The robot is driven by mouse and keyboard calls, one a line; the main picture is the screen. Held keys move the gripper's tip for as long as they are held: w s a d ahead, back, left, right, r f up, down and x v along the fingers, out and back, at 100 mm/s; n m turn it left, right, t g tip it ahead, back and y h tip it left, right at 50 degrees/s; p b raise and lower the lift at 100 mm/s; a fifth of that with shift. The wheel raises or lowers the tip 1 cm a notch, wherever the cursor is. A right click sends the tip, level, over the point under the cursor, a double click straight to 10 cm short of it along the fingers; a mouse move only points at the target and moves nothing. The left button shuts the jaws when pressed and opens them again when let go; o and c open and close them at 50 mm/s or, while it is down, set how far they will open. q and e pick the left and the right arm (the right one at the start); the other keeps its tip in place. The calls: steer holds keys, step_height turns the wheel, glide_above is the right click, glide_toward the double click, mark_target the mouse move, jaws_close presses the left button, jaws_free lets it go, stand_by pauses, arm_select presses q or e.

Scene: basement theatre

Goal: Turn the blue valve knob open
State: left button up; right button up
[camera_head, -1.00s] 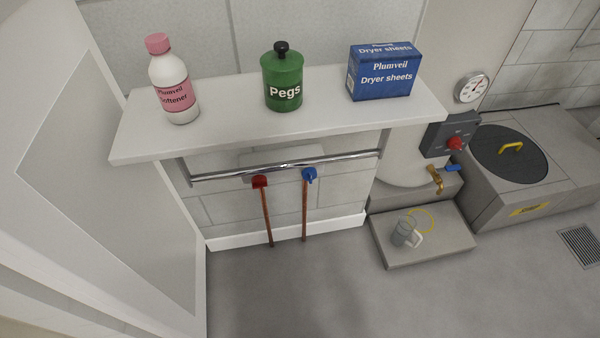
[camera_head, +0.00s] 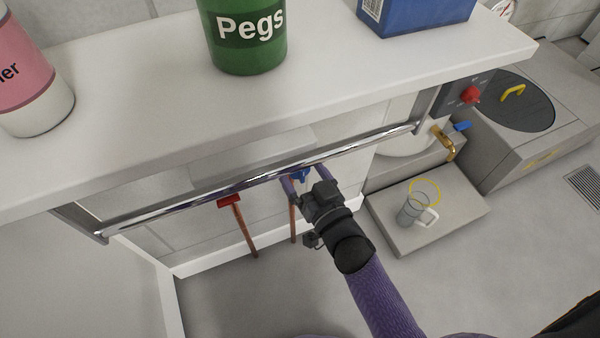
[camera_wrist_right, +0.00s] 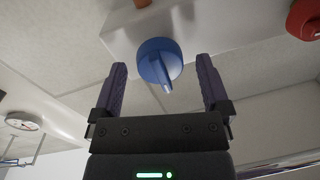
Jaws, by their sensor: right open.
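The blue valve knob (camera_head: 300,175) is on the wall beneath the shelf, above a copper pipe, partly hidden by my right gripper. In the right wrist view the blue knob (camera_wrist_right: 160,58) is a round cap with a raised bar handle across it. My right gripper (camera_head: 306,178) reaches under the metal rail and is open. In the right wrist view my right gripper (camera_wrist_right: 160,66) has its two purple fingers on either side of the knob, with a gap on both sides. My left gripper is not in view.
A chrome rail (camera_head: 270,180) runs under the white shelf (camera_head: 330,75), close above my right gripper. A red knob (camera_head: 229,200) is left of the blue one, also in the wrist view (camera_wrist_right: 306,18). A green Pegs jar (camera_head: 245,35) stands on the shelf.

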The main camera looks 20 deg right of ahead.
steer(key=shift+w, duration=0.4)
steer(key=shift+c, duration=0.3)
steer(key=c, duration=1.2)
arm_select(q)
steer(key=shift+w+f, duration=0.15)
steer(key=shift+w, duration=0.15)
